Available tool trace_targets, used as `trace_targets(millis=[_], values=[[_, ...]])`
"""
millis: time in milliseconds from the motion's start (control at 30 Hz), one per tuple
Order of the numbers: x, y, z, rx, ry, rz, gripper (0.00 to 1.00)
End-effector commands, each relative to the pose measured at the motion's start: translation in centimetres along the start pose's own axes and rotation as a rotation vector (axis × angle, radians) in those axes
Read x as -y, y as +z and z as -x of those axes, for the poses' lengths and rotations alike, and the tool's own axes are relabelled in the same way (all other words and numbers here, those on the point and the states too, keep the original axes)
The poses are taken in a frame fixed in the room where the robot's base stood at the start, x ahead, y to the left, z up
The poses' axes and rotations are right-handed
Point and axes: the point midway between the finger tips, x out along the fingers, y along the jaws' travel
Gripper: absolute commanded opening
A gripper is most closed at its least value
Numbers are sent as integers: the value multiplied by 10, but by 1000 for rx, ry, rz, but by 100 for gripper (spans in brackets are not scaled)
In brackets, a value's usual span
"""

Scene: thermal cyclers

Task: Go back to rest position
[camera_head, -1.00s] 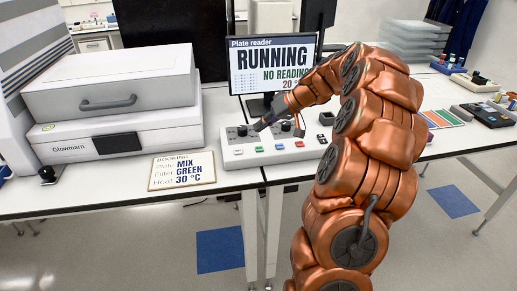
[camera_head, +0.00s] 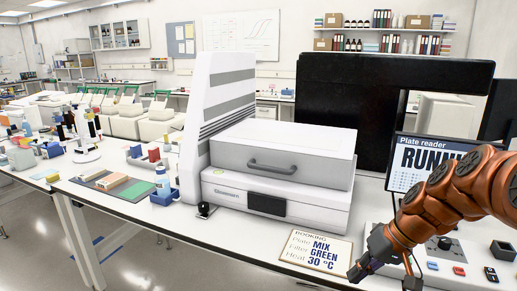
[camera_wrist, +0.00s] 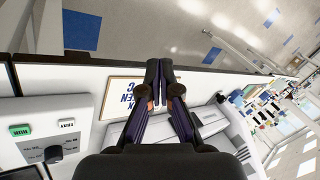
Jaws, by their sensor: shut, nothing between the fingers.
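My copper-coloured arm comes in from the right in the head view. My gripper (camera_head: 357,272) is low in front of the bench equipment, close to the right edge of the booking sign (camera_head: 316,250). In the wrist view my gripper (camera_wrist: 159,68) has its two dark fingers together, with nothing between them, over the sign (camera_wrist: 122,92). I cannot tell how high above the bench it is. The white plate reader (camera_head: 275,195) stands behind the sign with its grey-fronted lid down.
The control box (camera_head: 440,245) with coloured buttons is partly behind my arm. A bottle (camera_head: 162,180) and several small items stand on the bench at left. Floor (camera_head: 150,262) shows free at lower left.

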Motion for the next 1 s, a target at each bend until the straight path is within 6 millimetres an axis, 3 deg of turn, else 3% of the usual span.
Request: trace_targets(millis=[100, 300, 633, 800, 1000], values=[[26, 38, -11, 77, 53, 0, 0], [49, 105, -23, 182, 158, -18, 0], [50, 211, -30, 293, 360, -68, 0], [42, 246, -29, 313, 437, -94, 0], [36, 260, -28, 317, 471, -108, 0]])
